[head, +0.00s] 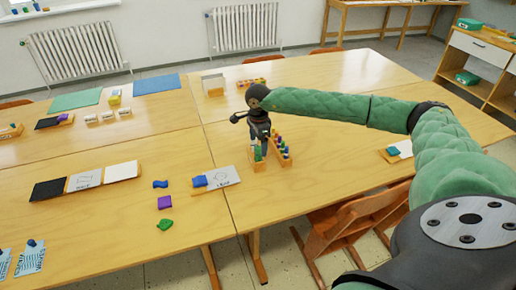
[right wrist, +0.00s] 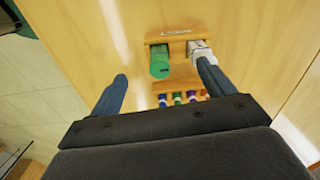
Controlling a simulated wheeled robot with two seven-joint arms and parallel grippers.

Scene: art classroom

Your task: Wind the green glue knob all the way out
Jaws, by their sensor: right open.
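The green glue knob (right wrist: 160,64) shows in the right wrist view as a green cylinder on a small wooden holder (right wrist: 178,38). A white cylindrical piece (right wrist: 198,48) stands beside it on the same holder. In the head view the green piece (head: 257,153) shows just below my right gripper (head: 259,140). In the right wrist view my right gripper (right wrist: 163,73) is open. The green knob appears between its two fingers, apart from the left one; the right finger overlaps the white piece in view, and I cannot tell whether they touch. My left gripper is out of view.
A wooden rack (head: 289,163) of several coloured pieces stands close to the right of the holder. Blue, purple and green shapes (head: 165,203) and cards (head: 84,182) lie further left. Table on the right is mostly clear; a wooden chair (head: 350,217) stands at its front edge.

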